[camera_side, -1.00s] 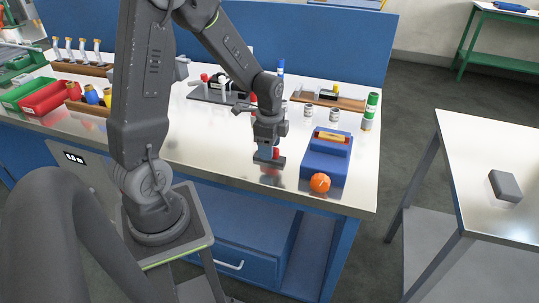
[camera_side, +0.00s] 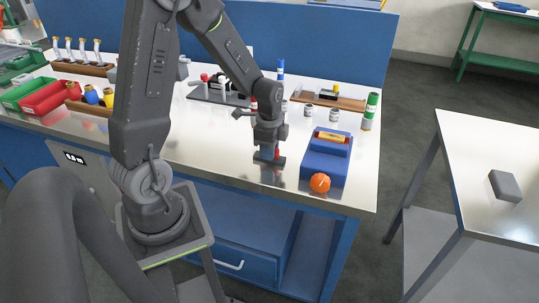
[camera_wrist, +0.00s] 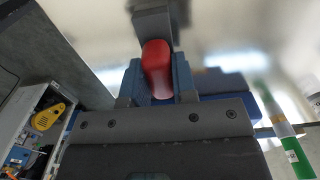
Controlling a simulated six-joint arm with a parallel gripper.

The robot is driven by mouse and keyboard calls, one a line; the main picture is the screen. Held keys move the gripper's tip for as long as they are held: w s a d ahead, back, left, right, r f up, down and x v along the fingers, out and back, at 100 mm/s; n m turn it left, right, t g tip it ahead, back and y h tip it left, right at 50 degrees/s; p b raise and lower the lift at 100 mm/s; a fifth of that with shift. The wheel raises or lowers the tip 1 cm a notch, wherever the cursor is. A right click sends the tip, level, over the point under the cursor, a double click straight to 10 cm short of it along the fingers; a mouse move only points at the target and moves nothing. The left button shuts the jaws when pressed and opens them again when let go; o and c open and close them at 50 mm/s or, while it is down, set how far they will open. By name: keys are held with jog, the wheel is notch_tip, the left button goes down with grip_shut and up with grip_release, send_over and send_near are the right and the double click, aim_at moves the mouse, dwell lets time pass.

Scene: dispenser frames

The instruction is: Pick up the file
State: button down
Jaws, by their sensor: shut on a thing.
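The file shows as a red rounded handle (camera_wrist: 157,66) in the wrist view, lying between the jaws. My gripper (camera_wrist: 157,88) is shut on this red handle, with blue pads on both sides of it. In the side view my gripper (camera_side: 268,157) is low over the front part of the steel bench top, just left of a blue box. A bit of red handle (camera_side: 277,153) shows at its right side there. The rest of the file is hidden or cannot be told apart from the gripper.
The blue box (camera_side: 325,163) and an orange ball (camera_side: 320,183) are close to the right. A green-and-white tube (camera_side: 370,111) stands behind the box. Behind my gripper is a dark rack (camera_side: 215,95). The bench's front edge is near.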

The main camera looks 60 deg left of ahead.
jog(key=shift+r, duration=0.55)
jog(key=r, duration=0.2)
jog(key=a+r, duration=0.1)
jog(key=shift+s+r, duration=0.4)
jog(key=s+a+r, duration=0.6)
jog(key=s, duration=0.2)
jog(key=shift+a, duration=0.35)
jog(key=shift+r, duration=0.1)
